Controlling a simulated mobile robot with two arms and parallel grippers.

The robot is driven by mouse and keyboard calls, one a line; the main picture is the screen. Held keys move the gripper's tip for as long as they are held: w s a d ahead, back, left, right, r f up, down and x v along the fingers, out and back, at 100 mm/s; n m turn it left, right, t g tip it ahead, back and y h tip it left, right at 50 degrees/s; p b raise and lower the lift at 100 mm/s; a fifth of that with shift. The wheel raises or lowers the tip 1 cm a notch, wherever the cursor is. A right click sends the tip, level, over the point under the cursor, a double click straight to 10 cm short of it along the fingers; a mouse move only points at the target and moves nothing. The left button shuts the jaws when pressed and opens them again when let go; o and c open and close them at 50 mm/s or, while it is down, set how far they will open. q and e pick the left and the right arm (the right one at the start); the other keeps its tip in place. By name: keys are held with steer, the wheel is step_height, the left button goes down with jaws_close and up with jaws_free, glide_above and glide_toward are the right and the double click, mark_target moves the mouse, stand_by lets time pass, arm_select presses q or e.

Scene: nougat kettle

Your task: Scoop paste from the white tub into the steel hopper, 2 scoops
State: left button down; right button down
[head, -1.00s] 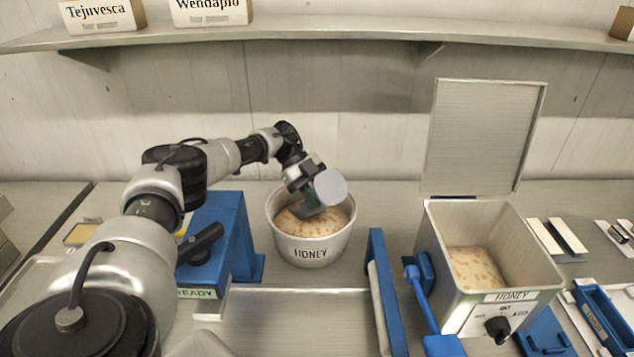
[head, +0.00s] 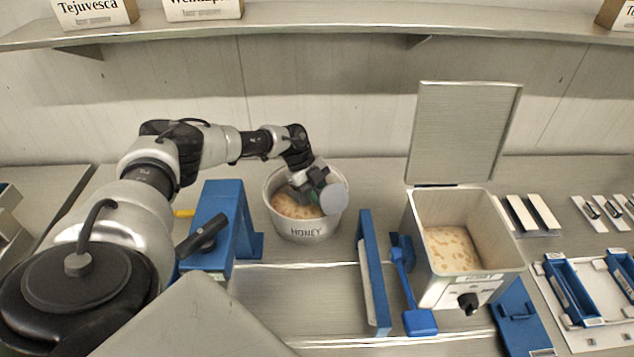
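The white tub (head: 307,228), labelled HONEY, stands upright on the counter, with pale, tan-flecked paste (head: 292,205) inside. My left gripper (head: 314,182) is over the tub's right half, shut on a scoop with a light grey round face (head: 333,198). The scoop overlaps the tub's right rim in the picture; whether it touches the paste, or holds any, I cannot tell. The steel hopper (head: 432,290) stands to the right with its lid (head: 463,133) raised, and similar flecked paste (head: 452,249) lies inside. My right gripper is out of view.
A blue stand (head: 217,222) with a black handle is left of the tub. Blue trays (head: 572,290) lie at right. A shelf (head: 300,25) runs above.

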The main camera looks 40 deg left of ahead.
mark_target(332, 197)
arm_select(q)
steer(key=shift+s+d+f+y+p, duration=0.15)
steer(key=shift+d+y+p, duration=0.25)
steer(key=shift+p, duration=0.7)
steer(key=shift+d+y, duration=0.25)
steer(key=shift+y, duration=0.15)
steer(key=shift+s+d+r+t+y+p, duration=0.1)
steer(key=shift+d+r+t+y+p, duration=0.1)
steer(key=shift+d+t+y+p, duration=0.2)
steer(key=shift+s+d+m+y, duration=0.1)
steer(key=shift+d+m+y, duration=0.15)
steer(key=shift+m+y, duration=0.05)
steer(key=shift+s+d+r+t+y, duration=0.2)
steer(key=shift+d+r+t+y, duration=0.15)
steer(key=shift+d+y, duration=0.25)
steer(key=shift+s+d+r+y, duration=0.1)
steer(key=shift+d+r+y, duration=0.25)
steer(key=shift+r, duration=0.3)
steer(key=shift+s+d+r+y, duration=0.1)
steer(key=shift+d+r+y, duration=0.2)
steer(key=shift+r, duration=0.35)
steer(key=shift+y, duration=0.25)
steer(key=shift+s+d+r+b, duration=0.1)
steer(key=shift+d+r+b, duration=0.1)
steer(key=shift+r, duration=1.15)
steer(key=shift+s+d+r+b, duration=0.1)
steer(key=shift+d+r, duration=0.05)
steer(key=shift+r, duration=1.2)
